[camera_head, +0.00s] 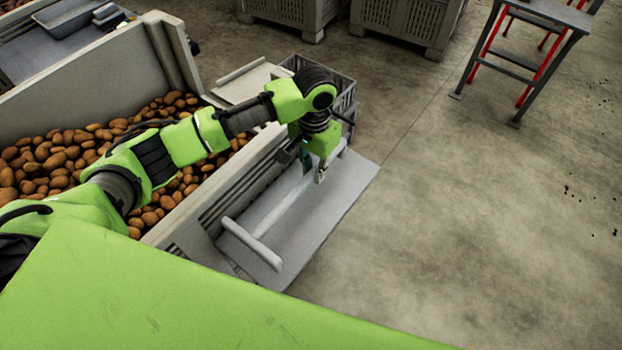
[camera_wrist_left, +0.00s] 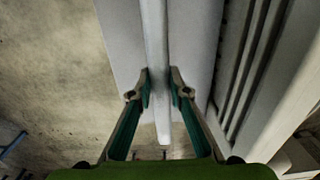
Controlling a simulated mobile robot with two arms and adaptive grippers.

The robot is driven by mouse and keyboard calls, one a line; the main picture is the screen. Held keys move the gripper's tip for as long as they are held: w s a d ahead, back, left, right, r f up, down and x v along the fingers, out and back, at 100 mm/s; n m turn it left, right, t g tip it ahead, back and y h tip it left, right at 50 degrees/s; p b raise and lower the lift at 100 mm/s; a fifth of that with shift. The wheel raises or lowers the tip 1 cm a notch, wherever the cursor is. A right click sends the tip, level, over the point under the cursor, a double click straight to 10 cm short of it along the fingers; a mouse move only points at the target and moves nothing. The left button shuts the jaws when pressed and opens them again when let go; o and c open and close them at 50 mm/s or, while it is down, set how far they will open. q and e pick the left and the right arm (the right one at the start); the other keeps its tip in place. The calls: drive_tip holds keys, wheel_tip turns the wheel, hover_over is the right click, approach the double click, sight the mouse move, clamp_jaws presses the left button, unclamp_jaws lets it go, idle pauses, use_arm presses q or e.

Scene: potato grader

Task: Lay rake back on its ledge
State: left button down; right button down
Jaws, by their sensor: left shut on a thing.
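The rake is a pale grey T-shaped tool. In the head view its cross-bar head (camera_head: 251,243) is at the near end of the grey ledge (camera_head: 340,191), and its thin handle runs toward the far end. My left gripper (camera_head: 319,176) is shut on the handle near its far end, over the ledge. In the left wrist view the handle (camera_wrist_left: 155,40) passes between the two fingertips (camera_wrist_left: 159,86), with its free end just below them. The ledge (camera_wrist_left: 120,40) shows beneath. I cannot tell whether the handle touches the ledge. My right gripper is not in view.
A grader bin full of potatoes (camera_head: 60,160) stands left of the ledge, behind a slotted side wall (camera_head: 225,205). A grey crate (camera_head: 345,90) stands beyond the ledge. A red-legged stand (camera_head: 535,60) is at the back right. The floor on the right is clear.

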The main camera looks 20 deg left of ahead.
use_arm(q)
drive_tip(key=shift+s+f, duration=0.25)
drive_tip(key=shift+f, duration=0.05)
drive_tip(key=shift+s+a+f, duration=0.1)
drive_tip(key=shift+f, duration=0.85)
drive_tip(key=shift+s+a+f, duration=0.1)
drive_tip(key=shift+f, duration=0.8)
drive_tip(key=c, duration=1.9)
unclamp_jaws()
drive_tip(key=shift+d, duration=0.1)
wheel_tip(320, 180, up, 12)
drive_tip(key=shift+r, duration=0.1)
